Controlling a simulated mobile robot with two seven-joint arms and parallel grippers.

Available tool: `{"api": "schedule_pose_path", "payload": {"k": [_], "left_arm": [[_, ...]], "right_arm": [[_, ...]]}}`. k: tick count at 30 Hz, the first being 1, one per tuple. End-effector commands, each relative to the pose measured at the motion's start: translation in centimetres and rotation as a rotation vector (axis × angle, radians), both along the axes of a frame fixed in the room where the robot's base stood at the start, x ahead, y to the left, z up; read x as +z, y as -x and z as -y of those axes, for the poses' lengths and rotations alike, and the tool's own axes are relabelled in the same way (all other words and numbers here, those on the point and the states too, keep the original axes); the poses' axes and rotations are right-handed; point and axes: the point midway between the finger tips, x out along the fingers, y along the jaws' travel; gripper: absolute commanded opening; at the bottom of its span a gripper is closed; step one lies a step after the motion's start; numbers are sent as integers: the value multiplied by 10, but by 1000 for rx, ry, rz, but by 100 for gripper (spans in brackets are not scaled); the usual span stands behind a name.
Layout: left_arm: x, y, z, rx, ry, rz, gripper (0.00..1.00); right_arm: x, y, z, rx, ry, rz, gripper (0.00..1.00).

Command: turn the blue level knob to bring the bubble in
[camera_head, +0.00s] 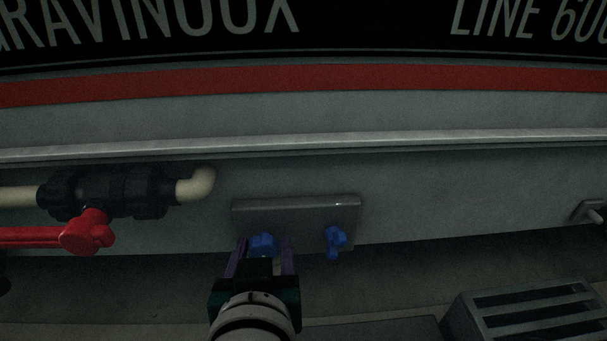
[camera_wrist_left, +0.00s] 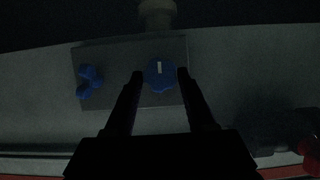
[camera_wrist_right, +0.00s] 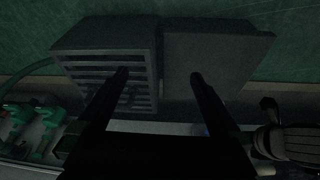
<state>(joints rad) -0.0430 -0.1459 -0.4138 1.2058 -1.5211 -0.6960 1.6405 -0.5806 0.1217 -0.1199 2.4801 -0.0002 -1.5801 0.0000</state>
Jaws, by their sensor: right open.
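A round blue knob (camera_head: 263,244) with a pale pointer mark sits on the left part of a grey plate (camera_head: 295,213). It also shows in the left wrist view (camera_wrist_left: 160,76), its mark pointing up in that picture. My left gripper (camera_head: 264,246) is open, with one finger on each side of this knob; a small gap shows beside it. A second blue handle (camera_head: 335,240), lobed, sits at the plate's right and shows in the left wrist view (camera_wrist_left: 89,82). I see no bubble or level. My right gripper (camera_wrist_right: 160,76) is open and empty in the right wrist view.
A red handle (camera_head: 88,232) on a black pipe fitting (camera_head: 108,188) stands left of the plate. A slotted grey box (camera_head: 530,311) is at the lower right; it shows below the right gripper (camera_wrist_right: 105,45), beside a plain box (camera_wrist_right: 225,50). The scene is dim.

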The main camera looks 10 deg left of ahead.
Motion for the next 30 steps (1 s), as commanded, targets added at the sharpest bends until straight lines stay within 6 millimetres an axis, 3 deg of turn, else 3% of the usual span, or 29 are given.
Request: {"api": "schedule_pose_path", "payload": {"k": [2, 14, 19, 24, 30], "left_arm": [[0, 0, 0, 0, 0, 0, 45], [0, 0, 0, 0, 0, 0, 0], [0, 0, 1, -1, -40, -12, 0], [-1, -1, 4, -2, -252, -73, 0], [-1, -1, 4, -1, -360, -102, 0]], "right_arm": [[0, 0, 1, 2, 4, 1, 100], [0, 0, 1, 2, 4, 1, 100], [0, 0, 1, 1, 2, 1, 100], [0, 0, 0, -2, -2, 1, 100], [0, -1, -1, -3, -4, 1, 100]]}}
